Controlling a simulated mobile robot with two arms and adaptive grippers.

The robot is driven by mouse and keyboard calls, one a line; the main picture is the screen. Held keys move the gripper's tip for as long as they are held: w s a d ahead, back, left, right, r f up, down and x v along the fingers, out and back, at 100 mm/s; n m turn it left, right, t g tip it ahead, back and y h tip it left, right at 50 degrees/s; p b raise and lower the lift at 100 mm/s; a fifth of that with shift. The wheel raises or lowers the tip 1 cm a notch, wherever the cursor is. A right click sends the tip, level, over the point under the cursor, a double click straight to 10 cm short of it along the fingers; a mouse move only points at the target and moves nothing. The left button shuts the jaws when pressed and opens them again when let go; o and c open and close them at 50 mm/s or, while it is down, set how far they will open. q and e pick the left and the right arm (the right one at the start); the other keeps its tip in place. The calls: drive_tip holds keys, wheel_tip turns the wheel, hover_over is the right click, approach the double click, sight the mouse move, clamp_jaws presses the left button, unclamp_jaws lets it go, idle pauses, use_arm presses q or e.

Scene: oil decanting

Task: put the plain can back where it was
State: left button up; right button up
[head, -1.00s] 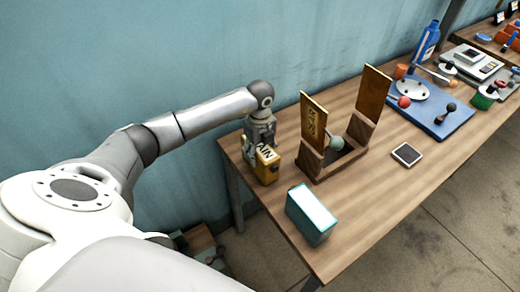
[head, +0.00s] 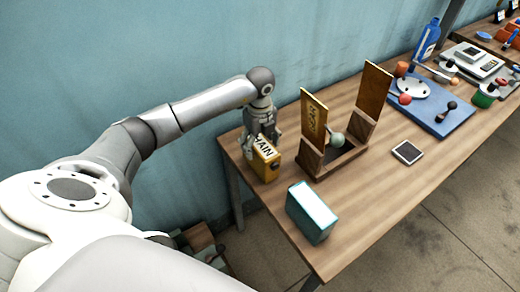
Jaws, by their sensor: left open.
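A yellow can (head: 266,168) with dark lettering, partly hidden and ending in "AIN", stands upright at the far left end of the wooden table. My left gripper (head: 262,138) is open, pointing down just above and behind this can. Its fingertips are close to the can's top; I cannot tell whether they touch it. A teal can (head: 311,214) with a whitish top and no lettering that I can see stands apart, nearer the front edge. My right gripper is not in view.
A wooden holder (head: 340,161) with two upright panels and a greenish ball stands right of the yellow can. A small dark-faced pad (head: 407,153) lies on the table (head: 355,215). A blue tray (head: 443,124), blue bottle (head: 428,40) and scale (head: 474,61) are farther right.

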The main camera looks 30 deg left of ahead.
use_arm(q)
wheel_tip(320, 180, up, 10)
drive_tip(key=shift+f+b, duration=0.25)
drive_tip(key=shift+b, duration=1)
